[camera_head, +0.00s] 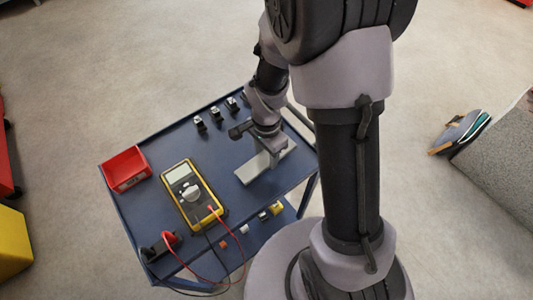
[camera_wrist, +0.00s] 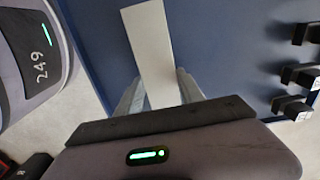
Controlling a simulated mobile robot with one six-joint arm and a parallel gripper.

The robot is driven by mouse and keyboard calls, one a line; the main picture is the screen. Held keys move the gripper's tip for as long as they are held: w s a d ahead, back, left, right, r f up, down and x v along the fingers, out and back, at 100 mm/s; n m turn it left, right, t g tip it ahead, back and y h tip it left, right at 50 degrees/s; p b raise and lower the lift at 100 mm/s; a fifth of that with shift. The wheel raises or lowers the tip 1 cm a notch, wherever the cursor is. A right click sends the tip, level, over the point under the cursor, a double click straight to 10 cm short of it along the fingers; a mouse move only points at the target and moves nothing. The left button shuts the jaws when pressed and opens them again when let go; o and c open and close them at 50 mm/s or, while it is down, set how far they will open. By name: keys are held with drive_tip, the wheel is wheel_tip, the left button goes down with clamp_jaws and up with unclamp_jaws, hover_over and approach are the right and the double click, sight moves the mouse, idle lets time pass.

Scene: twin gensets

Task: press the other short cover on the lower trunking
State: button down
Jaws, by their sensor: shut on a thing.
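A flat, pale grey strip (camera_head: 252,170), which looks like a short cover, is at the right part of the blue cart top. My gripper (camera_head: 269,150) is over it, pointing down. In the wrist view the strip (camera_wrist: 148,35) runs between the two fingers of my gripper (camera_wrist: 160,88), which are shut on it. The strip's far end sticks out beyond the fingers, over the blue surface. I cannot tell whether it touches the cart top or is slightly raised. No trunking can be made out in either view.
The blue cart (camera_head: 150,205) carries a red bin (camera_head: 125,169), a yellow multimeter (camera_head: 190,192) with red and black leads, and several small black parts (camera_head: 215,114) along its far edge. Small items lie on a lower shelf. A grey block (camera_head: 500,160) stands at right. Open floor surrounds the cart.

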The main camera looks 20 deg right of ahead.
sight(267, 157)
drive_tip(key=shift+r+p, duration=2.55)
drive_tip(key=shift+r, duration=1.15)
drive_tip(key=shift+f, duration=0.15)
drive_tip(key=shift+d, duration=0.1)
